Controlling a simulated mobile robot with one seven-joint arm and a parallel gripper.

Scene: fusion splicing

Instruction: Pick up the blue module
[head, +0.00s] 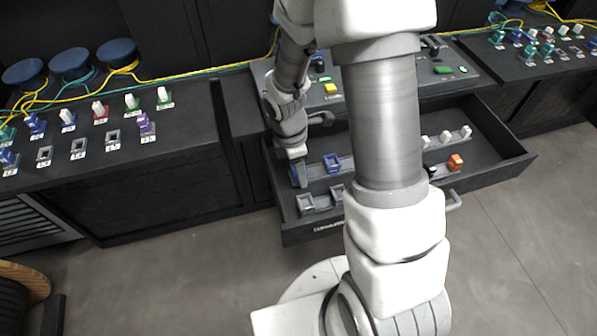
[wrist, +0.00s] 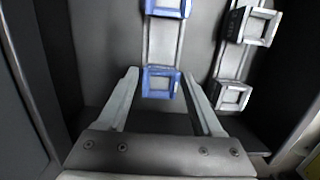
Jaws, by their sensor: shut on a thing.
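A blue module (wrist: 160,82) with a square opening sits between the two fingers of my gripper (wrist: 163,76) in the wrist view. The gripper is shut on it. It lines up with the end of a light rail in the open drawer; whether it still touches the rail I cannot tell. In the head view my gripper (head: 298,174) is low over the drawer's left end, and the held module is mostly hidden there. A second blue module (head: 332,162) stands farther along the same rail, and also shows at the top of the wrist view (wrist: 167,8).
The open drawer (head: 480,160) also holds grey modules (head: 306,203), white ones (head: 445,136) and an orange one (head: 455,162). In the wrist view grey modules (wrist: 233,97) stand right of the fingers. The drawer's wall is close on the left. Counters with connectors flank it.

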